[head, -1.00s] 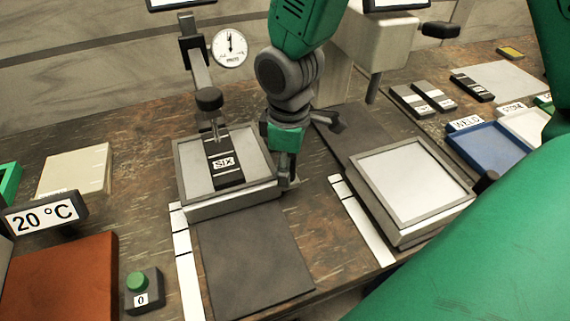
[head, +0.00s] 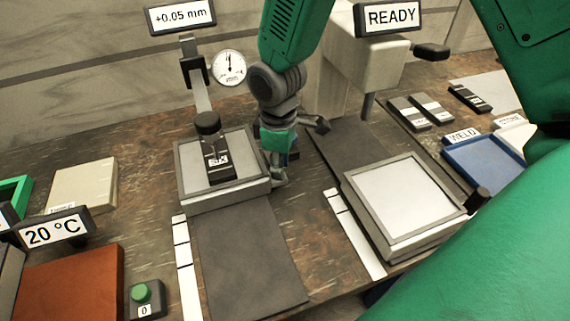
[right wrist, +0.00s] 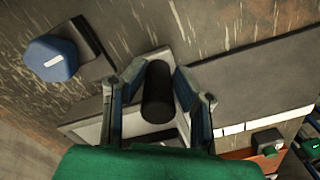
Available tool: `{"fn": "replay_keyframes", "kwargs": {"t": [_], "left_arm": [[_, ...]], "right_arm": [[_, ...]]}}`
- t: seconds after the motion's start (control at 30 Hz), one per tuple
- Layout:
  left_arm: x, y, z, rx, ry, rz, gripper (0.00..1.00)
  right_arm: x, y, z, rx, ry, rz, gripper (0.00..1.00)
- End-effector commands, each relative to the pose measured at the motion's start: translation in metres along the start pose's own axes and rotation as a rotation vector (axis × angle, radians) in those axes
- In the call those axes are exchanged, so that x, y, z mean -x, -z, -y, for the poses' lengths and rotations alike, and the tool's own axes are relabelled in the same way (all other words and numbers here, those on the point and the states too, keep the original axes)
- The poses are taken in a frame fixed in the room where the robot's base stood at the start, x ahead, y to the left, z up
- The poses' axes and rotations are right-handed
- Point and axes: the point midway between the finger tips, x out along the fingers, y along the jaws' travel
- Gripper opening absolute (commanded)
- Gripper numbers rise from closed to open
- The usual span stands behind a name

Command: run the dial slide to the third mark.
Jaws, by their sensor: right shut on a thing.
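The dial slide is the left pale stage with a grey rim (head: 182,172), on a dark rail (head: 250,262). It carries a black block labelled SIX (head: 219,166), below the stand's black knob (head: 207,122). My right gripper (head: 280,180) is low at the slide's right side. In the right wrist view its fingers (right wrist: 158,80) are shut around a black cylindrical knob (right wrist: 157,98). A white strip with dark marks (head: 184,262) lies left of the rail; the slide's front edge is near its far visible end. My left gripper is not in view.
The round dial (head: 230,67) and a display reading +0.05 mm (head: 180,16) are above the slide. A second stage (head: 403,200) stands right, under a READY display (head: 389,17). A green button (head: 141,292) is front left. The rail's front part is clear.

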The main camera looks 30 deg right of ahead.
Motion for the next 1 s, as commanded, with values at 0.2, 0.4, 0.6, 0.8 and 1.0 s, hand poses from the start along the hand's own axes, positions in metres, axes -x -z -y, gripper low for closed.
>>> {"fn": "replay_keyframes", "kwargs": {"t": [0.2, 0.4, 0.6, 0.8, 1.0], "left_arm": [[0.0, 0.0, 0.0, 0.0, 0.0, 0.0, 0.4], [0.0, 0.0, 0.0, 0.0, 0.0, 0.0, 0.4], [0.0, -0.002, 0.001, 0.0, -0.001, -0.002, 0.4], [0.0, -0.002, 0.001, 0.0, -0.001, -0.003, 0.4], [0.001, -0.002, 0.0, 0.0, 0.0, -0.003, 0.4]], "right_arm": [[0.004, 0.01, -0.005, 0.002, -0.013, -0.029, 0.44], [0.004, 0.008, -0.004, 0.001, -0.01, -0.028, 0.44], [0.007, 0.007, -0.004, 0.001, -0.01, -0.027, 0.44], [0.036, 0.006, -0.004, 0.0, -0.011, -0.029, 0.44], [0.079, 0.003, -0.006, 0.0, -0.009, -0.029, 0.44]]}}
